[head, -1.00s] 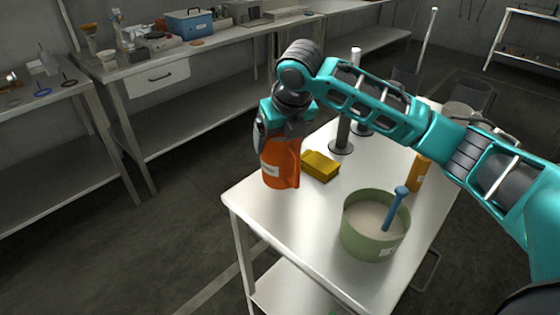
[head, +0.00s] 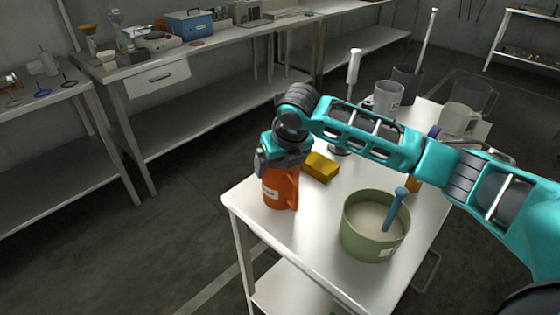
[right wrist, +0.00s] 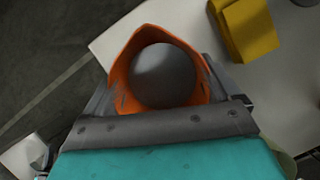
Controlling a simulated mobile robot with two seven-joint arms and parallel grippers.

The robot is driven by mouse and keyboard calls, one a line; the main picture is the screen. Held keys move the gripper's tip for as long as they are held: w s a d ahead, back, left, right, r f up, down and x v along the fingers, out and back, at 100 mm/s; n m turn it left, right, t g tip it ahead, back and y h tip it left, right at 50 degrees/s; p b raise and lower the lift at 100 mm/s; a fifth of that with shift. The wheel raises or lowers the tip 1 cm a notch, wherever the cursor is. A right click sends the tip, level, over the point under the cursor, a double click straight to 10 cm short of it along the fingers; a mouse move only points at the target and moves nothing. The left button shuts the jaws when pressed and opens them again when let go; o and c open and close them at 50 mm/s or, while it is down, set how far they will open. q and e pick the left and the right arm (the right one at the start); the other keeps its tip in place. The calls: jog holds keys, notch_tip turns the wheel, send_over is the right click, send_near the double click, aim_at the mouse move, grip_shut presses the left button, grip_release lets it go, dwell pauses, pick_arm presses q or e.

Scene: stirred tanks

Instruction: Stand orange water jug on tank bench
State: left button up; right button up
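The orange water jug (head: 279,190) is upright at the left end of the tank bench (head: 318,222), close to its left edge. It looks to be at bench height, but I cannot tell for sure that its base touches the top. My right gripper (head: 280,165) is above the jug with its fingers around the upper part. In the right wrist view the jug's open top (right wrist: 165,75) sits between the fingers, with a dark round inside. The fingertips are mostly hidden. My left gripper is out of view.
A yellow block (head: 321,167) lies just right of the jug. A green tub (head: 374,228) with a blue-handled tool stands nearer the front. Stirrers and grey jugs (head: 387,97) stand farther back. Floor lies beyond the bench's left edge.

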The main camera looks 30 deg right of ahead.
jog(key=shift+o, duration=0.8)
jog(key=shift+r, duration=0.1)
jog(key=v, duration=1.2)
